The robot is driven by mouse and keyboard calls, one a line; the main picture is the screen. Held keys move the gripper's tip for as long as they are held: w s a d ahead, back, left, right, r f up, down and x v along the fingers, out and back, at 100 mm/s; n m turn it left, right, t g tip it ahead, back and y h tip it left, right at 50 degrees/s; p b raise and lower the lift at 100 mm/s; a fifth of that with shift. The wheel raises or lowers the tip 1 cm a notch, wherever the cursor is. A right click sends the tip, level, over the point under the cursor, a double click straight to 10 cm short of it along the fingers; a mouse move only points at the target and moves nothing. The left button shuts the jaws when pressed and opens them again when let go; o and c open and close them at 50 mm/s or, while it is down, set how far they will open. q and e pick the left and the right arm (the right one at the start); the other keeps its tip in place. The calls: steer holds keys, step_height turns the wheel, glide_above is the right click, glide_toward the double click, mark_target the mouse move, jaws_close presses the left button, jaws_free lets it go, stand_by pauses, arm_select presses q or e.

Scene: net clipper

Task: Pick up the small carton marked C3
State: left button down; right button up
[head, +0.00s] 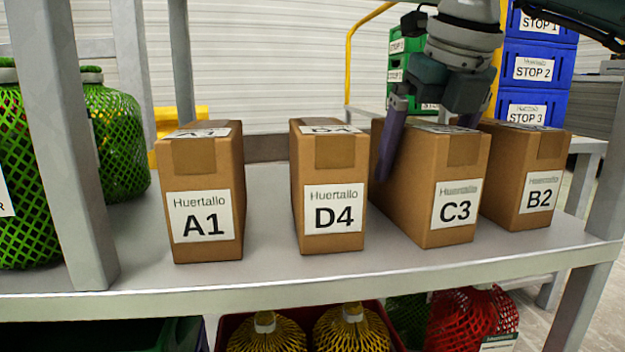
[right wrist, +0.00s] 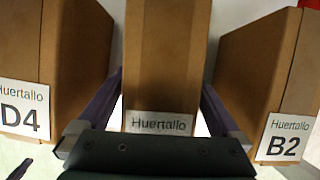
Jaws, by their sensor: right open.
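The carton marked C3 (head: 457,212) is a small brown box with a white label, standing upright on the grey shelf (head: 270,200) between cartons D4 and B2. My right gripper (head: 430,135) is open and comes down over it from above. One purple finger is along its left side; the other is mostly hidden behind it, on the B2 side. In the right wrist view the middle carton (right wrist: 167,55) stands between the two fingers, its label partly covered by the gripper body. Contact cannot be told. My left gripper is not in view.
Carton D4 (head: 333,205) stands left of C3 with a gap, and carton A1 (head: 205,215) further left. Carton B2 (head: 532,190) is close on the right. A grey shelf post (head: 65,150) and green net bags (head: 115,140) are at the left. Blue crates (head: 535,68) stand behind.

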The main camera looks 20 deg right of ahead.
steer(key=shift+f, duration=0.45)
steer(key=shift+w, duration=0.1)
jaws_close()
steer(key=shift+r, duration=0.2)
stand_by(0.4)
